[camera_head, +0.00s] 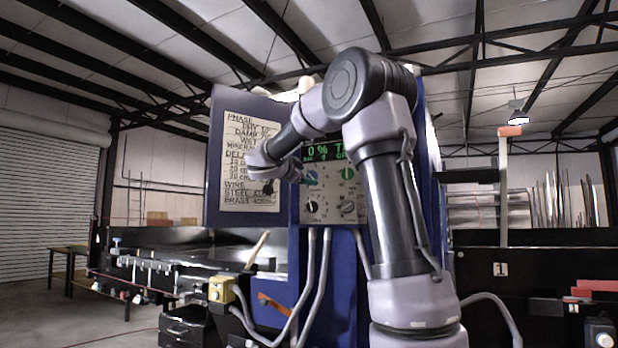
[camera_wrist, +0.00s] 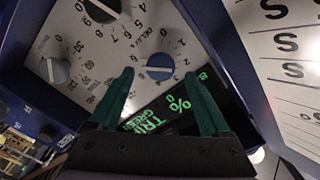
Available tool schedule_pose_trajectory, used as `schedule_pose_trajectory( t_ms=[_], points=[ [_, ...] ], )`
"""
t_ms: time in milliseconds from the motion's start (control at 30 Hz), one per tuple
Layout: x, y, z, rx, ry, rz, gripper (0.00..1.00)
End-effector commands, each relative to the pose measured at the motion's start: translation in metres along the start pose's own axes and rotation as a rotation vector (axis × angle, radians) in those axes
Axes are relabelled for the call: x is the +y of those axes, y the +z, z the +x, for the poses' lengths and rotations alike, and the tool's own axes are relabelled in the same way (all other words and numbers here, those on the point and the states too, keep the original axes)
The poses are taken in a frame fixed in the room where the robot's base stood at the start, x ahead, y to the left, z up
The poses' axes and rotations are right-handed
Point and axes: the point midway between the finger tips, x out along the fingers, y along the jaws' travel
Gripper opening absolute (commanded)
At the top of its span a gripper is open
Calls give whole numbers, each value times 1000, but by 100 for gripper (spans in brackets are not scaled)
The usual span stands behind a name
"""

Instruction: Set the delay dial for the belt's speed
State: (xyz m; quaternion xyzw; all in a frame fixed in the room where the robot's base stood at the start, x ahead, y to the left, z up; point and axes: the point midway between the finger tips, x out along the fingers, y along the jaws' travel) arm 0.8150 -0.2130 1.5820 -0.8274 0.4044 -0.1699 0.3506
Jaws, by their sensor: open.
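The blue cabinet's pale control panel (camera_head: 329,214) carries several dials. A blue dial (camera_wrist: 160,66) with a pale pointer bar shows in the wrist view, with numbers around it; a label by it seems to read DELAY S. Its exact setting is hard to read. My gripper (camera_wrist: 158,73) has its two teal fingers apart, and in that view the dial appears between the fingertips. I cannot tell whether they touch it. In the head view my gripper (camera_head: 287,172) is in front of the panel's upper left. A handwritten card (camera_head: 249,165) on the left has a DELAY section, too small to read fully.
A black dial (camera_wrist: 102,10) and a grey dial (camera_wrist: 55,70) sit near the blue one. A green-lettered display (camera_head: 322,152) tops the panel and shows "0 %". Grey hoses (camera_head: 312,280) hang below. A yellow box (camera_head: 221,289) stands at lower left.

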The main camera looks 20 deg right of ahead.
Motion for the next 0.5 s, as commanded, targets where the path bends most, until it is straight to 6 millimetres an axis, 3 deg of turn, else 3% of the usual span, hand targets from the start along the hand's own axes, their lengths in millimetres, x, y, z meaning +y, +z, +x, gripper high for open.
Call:
schedule_pose_trajectory(
  t_ms=[200,500],
  points=[
    [0,0,-46,-2,-2,0,81],
    [0,1,-78,-1,1,-1,81]
  ],
)
